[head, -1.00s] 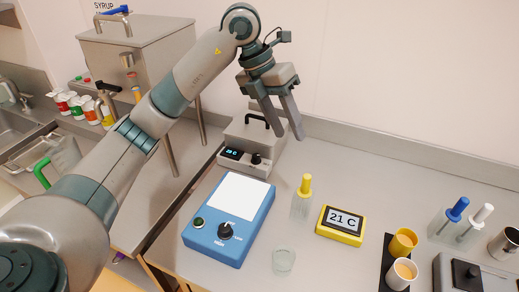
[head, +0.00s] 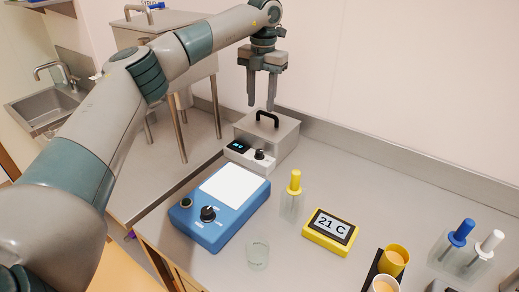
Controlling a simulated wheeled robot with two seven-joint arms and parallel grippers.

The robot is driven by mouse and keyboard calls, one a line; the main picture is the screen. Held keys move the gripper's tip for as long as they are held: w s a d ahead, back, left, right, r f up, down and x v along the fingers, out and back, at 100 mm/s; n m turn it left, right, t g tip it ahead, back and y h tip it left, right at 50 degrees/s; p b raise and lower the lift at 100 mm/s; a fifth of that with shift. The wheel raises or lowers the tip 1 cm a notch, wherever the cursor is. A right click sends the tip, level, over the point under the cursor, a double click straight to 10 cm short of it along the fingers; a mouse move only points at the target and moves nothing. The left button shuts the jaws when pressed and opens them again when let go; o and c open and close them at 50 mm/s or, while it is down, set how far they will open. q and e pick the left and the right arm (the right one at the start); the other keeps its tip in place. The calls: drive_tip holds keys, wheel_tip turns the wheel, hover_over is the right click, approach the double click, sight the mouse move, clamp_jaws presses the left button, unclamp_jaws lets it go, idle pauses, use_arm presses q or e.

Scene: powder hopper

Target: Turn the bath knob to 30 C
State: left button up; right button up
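The bath (head: 284,138) is a grey metal box with a black handle on its lid, at the back of the bench. On its front are a small dark display (head: 238,146) with blue digits too small to read surely, and a black bath knob (head: 259,154). My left gripper (head: 261,105) hangs above and behind the knob, near the lid handle, fingers pointing down. Its two fingers are apart with nothing between them. It does not touch the knob. My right gripper is not in view.
A blue stirrer plate (head: 225,228) with its own knob (head: 208,214) stands in front of the bath. A yellow thermometer (head: 331,231) reads 21 C. A steel hopper (head: 165,60) stands at the left.

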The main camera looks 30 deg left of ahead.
use_arm(q)
drive_tip(key=p, duration=0.6)
approach(260, 151)
drive_tip(key=f, duration=0.8)
drive_tip(key=shift+w+a, duration=0.1)
drive_tip(key=shift+a, duration=0.15)
drive_tip(key=shift+f, duration=0.15)
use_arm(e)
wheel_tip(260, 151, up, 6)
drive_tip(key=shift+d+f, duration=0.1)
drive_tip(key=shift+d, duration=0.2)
use_arm(q)
clamp_jaws()
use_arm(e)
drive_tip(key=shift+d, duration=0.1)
